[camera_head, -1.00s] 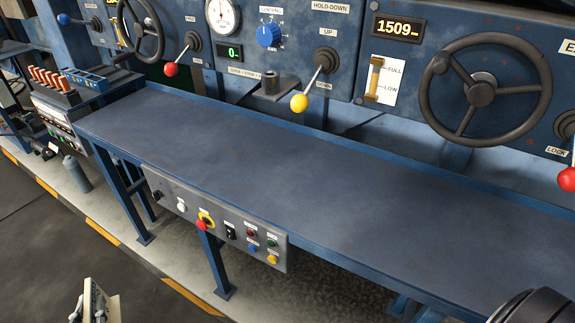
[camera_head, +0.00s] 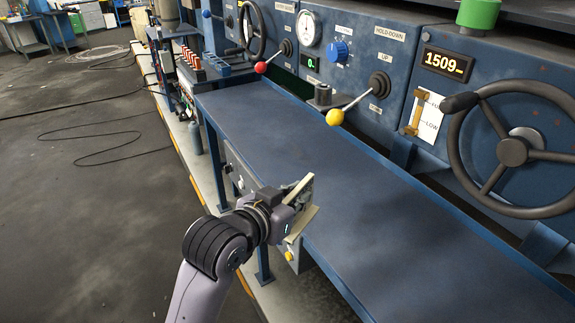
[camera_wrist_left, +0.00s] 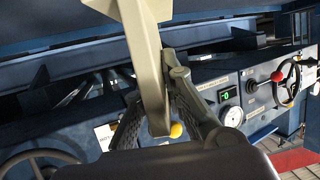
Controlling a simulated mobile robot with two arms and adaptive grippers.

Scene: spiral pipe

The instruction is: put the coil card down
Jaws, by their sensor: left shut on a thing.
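My left gripper (camera_head: 297,205) is shut on the coil card (camera_head: 302,221), a cream, flat piece. It is held near the front edge of the blue bench top (camera_head: 360,210). In the left wrist view, the card (camera_wrist_left: 146,50) stands between the dark fingers (camera_wrist_left: 160,115) and reaches up past the top of the frame. Part of the card is hidden by the gripper in the head view. Its printed face cannot be read. I cannot tell whether it touches the bench. My right gripper is out of view.
The bench top is bare along its length. Behind it is a blue panel with a yellow-knobbed lever (camera_head: 335,117), a red-knobbed lever (camera_head: 261,67) and a large handwheel (camera_head: 513,152). Orange-topped parts (camera_head: 191,60) stand beyond its far left end.

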